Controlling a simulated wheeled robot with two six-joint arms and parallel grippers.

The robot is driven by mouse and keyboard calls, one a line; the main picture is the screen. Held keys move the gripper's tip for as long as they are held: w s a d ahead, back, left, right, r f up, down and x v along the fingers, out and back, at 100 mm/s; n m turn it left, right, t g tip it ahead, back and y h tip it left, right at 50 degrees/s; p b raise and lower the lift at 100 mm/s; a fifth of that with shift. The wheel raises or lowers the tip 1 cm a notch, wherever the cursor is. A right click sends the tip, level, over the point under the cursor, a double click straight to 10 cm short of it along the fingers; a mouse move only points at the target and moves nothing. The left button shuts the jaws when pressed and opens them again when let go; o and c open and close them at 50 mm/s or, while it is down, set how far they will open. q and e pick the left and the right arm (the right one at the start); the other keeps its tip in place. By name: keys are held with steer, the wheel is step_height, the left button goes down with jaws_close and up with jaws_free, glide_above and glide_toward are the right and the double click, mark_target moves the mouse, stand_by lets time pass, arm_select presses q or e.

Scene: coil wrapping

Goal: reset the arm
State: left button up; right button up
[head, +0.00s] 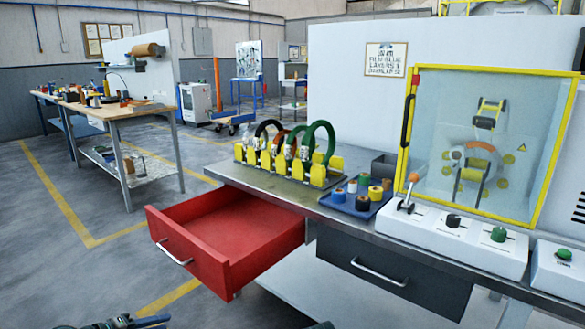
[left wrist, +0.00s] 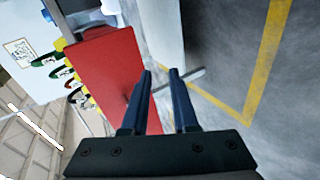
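My left gripper (left wrist: 160,73) shows in the left wrist view with its two dark blue fingers apart and nothing between them. Part of it is also at the bottom left edge of the head view (head: 150,321). The red drawer (head: 215,228) is pulled open under the workbench and looks empty. Its pale handle (head: 174,252) is up and to the right of my left gripper in the head view, apart from it.
The workbench carries a yellow rack (head: 285,165) of coils, a blue tray (head: 341,203) of tape rolls, and a yellow-framed machine (head: 410,75) with control boxes. A dark drawer (head: 420,285) is shut. The floor at left is free.

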arm_select(q)
steer(key=s+d+f+m+g+y, duration=0.3)
steer(key=s+d+f+m, duration=0.15)
steer(key=d, duration=0.55)
steer(key=s+d+f+m+g+y, duration=0.25)
steer(key=d+m+g, duration=0.2)
steer(key=d, duration=0.55)
steer(key=s+d+f+m+g+y, duration=0.3)
steer(key=s+d+f+m, duration=0.15)
steer(key=d, duration=0.45)
step_height(320, 180, up, 36)
steer(key=p, duration=3.6)
steer(key=shift+w+d+r, duration=0.15)
steer(key=shift+w+d, duration=0.15)
steer(key=shift+w, duration=0.1)
